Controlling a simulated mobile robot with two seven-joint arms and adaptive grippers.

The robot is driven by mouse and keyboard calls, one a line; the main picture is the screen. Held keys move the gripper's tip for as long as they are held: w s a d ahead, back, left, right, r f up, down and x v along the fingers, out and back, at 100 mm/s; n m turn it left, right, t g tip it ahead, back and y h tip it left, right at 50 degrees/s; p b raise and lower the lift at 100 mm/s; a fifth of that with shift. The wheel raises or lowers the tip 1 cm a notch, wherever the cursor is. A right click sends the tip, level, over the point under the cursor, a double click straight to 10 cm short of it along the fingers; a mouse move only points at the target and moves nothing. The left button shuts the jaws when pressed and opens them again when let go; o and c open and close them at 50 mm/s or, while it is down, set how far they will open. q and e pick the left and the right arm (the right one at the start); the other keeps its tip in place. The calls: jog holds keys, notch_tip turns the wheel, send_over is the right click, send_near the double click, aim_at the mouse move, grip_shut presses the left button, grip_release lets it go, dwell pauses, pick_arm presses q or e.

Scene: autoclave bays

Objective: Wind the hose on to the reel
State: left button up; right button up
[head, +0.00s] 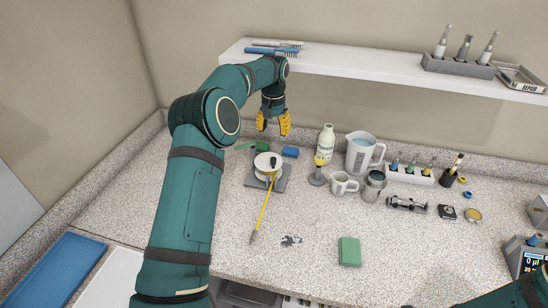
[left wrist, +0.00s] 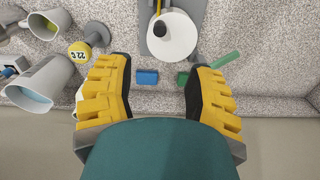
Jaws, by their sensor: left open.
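The reel (head: 262,174) is a white drum with a dark upright crank knob, on a grey base plate (head: 282,184) on the counter. The yellow hose (head: 263,212) runs from the drum toward the counter front and ends in a grey tip lying on the counter. My left gripper (head: 273,124) is open and empty, pointing down above and behind the reel. In the left wrist view its two yellow fingers (left wrist: 158,92) stand wide apart, with the reel drum (left wrist: 176,42) beyond them. My right gripper is not in view; only part of my right arm shows at lower right.
A blue block (head: 290,152) and a green brush (head: 262,146) lie behind the reel. A bottle (head: 326,142), jug (head: 361,155) and mugs stand to the right. A shelf (head: 390,72) hangs above. A green pad (head: 349,252) lies in front, with free counter around it.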

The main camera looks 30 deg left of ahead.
aim_at(273, 158)
pick_arm(q)
notch_tip(273, 158, down, 13)
jog(key=shift+s+f, duration=0.1)
jog(key=shift+f, duration=0.1)
dwell(0.3)
grip_shut()
